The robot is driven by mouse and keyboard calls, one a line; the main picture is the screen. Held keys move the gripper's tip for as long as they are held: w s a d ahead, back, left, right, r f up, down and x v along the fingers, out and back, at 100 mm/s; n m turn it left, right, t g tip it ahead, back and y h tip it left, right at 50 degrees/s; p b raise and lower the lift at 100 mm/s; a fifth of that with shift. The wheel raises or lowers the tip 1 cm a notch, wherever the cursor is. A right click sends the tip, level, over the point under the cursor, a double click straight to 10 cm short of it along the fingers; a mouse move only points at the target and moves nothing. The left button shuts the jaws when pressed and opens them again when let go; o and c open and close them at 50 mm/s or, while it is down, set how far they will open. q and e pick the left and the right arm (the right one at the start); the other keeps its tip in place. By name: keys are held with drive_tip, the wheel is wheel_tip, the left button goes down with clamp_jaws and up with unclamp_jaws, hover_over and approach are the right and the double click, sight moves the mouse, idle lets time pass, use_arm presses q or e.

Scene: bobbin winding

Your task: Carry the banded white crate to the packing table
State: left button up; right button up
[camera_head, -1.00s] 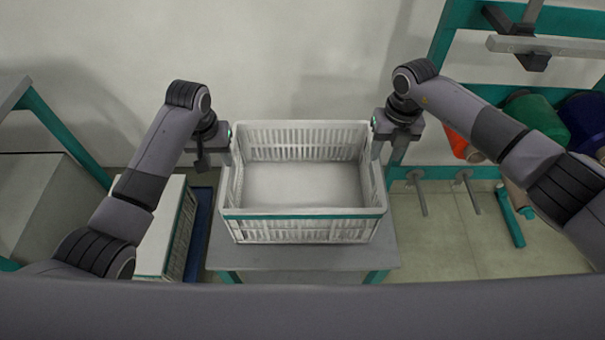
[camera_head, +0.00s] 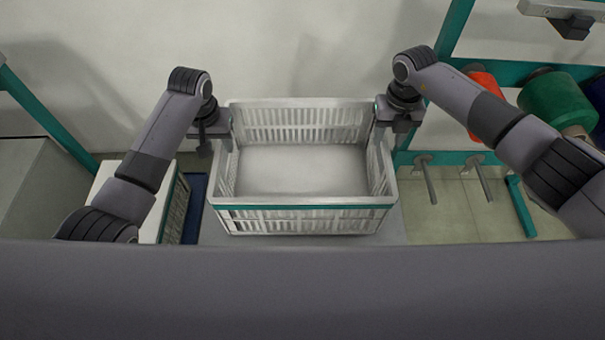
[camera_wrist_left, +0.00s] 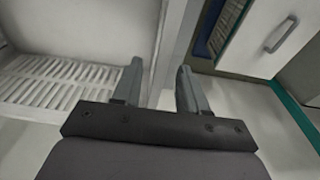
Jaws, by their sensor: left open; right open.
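The white crate (camera_head: 302,220) has slatted walls and a teal band along its near rim. It stands upright and looks empty, on a grey stand top (camera_head: 394,232). My left gripper (camera_head: 216,138) is at the crate's left side wall. In the left wrist view its two open fingers (camera_wrist_left: 160,88) straddle the crate's wall (camera_wrist_left: 168,42), with a gap visible on the outer side. My right gripper (camera_head: 386,128) is open at the right side wall; its fingertips are mostly hidden. No packing table can be made out for sure.
A teal rack with orange, green (camera_head: 553,102) and blue spools and bare pegs (camera_head: 428,182) stands at right. A white box-like unit (camera_head: 150,205) and a dark blue item (camera_head: 193,205) are left of the stand. A wall is close behind the crate.

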sight(223, 154)
use_arm(q)
drive_tip(key=shift+w+f, duration=0.2)
drive_tip(key=shift+f, duration=1.15)
drive_tip(key=shift+w+f, duration=0.15)
drive_tip(key=shift+f, duration=1.15)
use_arm(e)
drive_tip(key=shift+f, duration=2.7)
use_arm(q)
clamp_jaws()
use_arm(e)
clamp_jaws()
use_arm(q)
drive_tip(key=shift+r, duration=0.1)
use_arm(e)
drive_tip(key=shift+w+r, duration=0.1)
